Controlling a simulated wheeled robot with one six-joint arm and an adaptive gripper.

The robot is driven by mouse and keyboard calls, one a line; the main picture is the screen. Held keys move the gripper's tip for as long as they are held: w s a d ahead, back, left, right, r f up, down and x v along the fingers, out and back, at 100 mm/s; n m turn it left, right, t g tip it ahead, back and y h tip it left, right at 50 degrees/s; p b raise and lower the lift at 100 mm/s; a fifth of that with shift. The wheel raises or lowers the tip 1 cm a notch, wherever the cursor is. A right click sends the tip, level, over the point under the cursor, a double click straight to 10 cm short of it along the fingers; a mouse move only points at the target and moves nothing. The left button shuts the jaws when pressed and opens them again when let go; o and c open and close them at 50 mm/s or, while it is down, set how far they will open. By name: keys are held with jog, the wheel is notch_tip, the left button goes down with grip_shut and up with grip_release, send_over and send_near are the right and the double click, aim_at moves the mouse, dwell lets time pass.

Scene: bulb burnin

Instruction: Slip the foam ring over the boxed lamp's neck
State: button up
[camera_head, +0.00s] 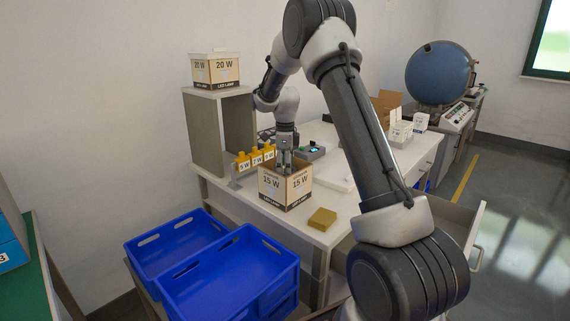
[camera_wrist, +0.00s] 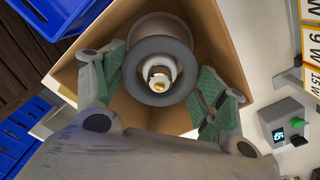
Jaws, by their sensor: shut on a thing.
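The open cardboard box (camera_head: 272,188) marked 15 W stands on the white table, and its inner walls (camera_wrist: 215,40) frame the wrist view. My gripper (camera_head: 286,165) points down into the box mouth. Its green-padded fingers are shut on the grey foam ring (camera_wrist: 137,66), one finger on each side. The lamp's metal-tipped neck (camera_wrist: 159,72) shows through the ring's hole, roughly centred. A pale rounded part shows behind the ring at the top. How far down the neck the ring sits cannot be told. In the head view the ring and lamp are hidden by the box.
A 20 W box (camera_head: 215,70) stands on a grey shelf unit (camera_head: 228,125). Yellow wattage signs (camera_head: 243,161) and a small device with a lit screen (camera_head: 311,151) are behind the box. A tan block (camera_head: 322,218) lies in front. Blue crates (camera_head: 232,278) stand left below.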

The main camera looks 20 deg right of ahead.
jog(key=shift+f, duration=1.5)
jog(key=o, duration=0.7)
jog(key=shift+o, duration=0.2)
notch_tip(320, 180, up, 12)
jog(key=shift+r, duration=0.1)
